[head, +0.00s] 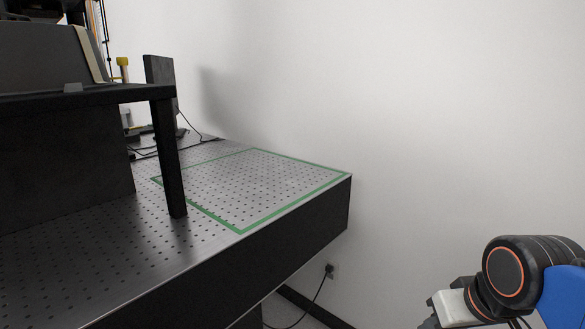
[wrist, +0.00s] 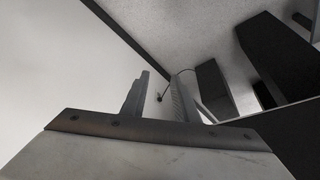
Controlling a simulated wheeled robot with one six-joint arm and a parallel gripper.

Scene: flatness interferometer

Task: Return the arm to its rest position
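My gripper (wrist: 158,92) shows in the wrist view with its two grey fingers apart and nothing between them. Behind the gap are a pale wall and a small dark plug with a cable. In the head view my arm is folded at the lower right corner, with a black joint, an orange ring and a blue part. It is in the air to the right of the table and apart from it. The gripper's fingers cannot be made out in the head view.
A black perforated optical table (head: 75,250) fills the left, with a green taped outline (head: 300,203) around a bare area. A dark raised stand (head: 168,150) bears equipment. A cable runs from a wall outlet (head: 331,270). Free room lies between table and arm.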

